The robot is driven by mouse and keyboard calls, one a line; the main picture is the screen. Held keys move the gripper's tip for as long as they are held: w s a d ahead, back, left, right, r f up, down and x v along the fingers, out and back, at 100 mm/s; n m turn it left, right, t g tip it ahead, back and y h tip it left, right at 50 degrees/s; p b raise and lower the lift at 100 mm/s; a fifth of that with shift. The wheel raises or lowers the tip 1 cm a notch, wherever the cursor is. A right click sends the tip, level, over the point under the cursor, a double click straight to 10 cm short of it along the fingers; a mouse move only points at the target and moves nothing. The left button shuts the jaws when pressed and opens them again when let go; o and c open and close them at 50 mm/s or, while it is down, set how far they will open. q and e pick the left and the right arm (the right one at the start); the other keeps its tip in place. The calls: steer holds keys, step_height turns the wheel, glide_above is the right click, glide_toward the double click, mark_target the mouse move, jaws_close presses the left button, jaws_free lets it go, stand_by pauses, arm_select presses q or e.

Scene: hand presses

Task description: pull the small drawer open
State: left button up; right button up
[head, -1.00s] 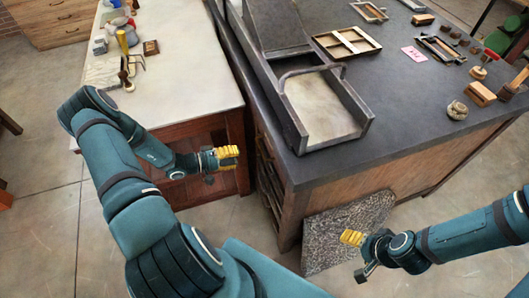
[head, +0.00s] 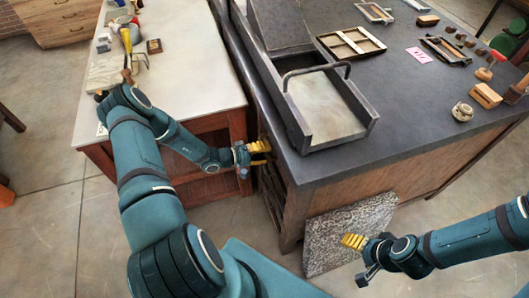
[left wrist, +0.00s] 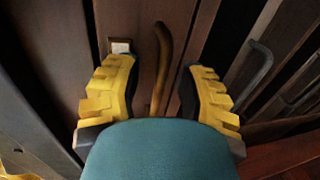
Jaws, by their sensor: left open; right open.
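The small drawer (left wrist: 138,35) has a brown wooden front in the left wrist view. It carries a curved wooden pull handle (left wrist: 163,50) and a small pale label (left wrist: 121,46). My left gripper (left wrist: 160,72) is open, and the handle shows between its two yellow fingers, with no finger visibly touching it. In the head view my left gripper (head: 261,153) is at the side of the dark-topped press cabinet (head: 290,195), where the drawer front is mostly hidden. My right gripper (head: 354,242) is open and empty, out in front of the cabinet.
A pale-topped table (head: 195,55) stands left of the cabinet, leaving a narrow gap for my left arm. A metal press bed (head: 325,105) sits on the cabinet top. A speckled slab (head: 335,235) leans against its front.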

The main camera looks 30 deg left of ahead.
arm_select(q)
jaws_close()
steer(key=shift+s, duration=0.1)
steer(key=f+b+v, duration=0.1)
steer(key=f+v, duration=0.1)
steer(key=v, duration=1)
steer(key=s+f+b+v, duration=0.1)
steer(key=f+v, duration=0.2)
steer(key=v, duration=0.9)
steer(key=shift+a, duration=0.45)
jaws_free()
steer(key=shift+s, duration=0.1)
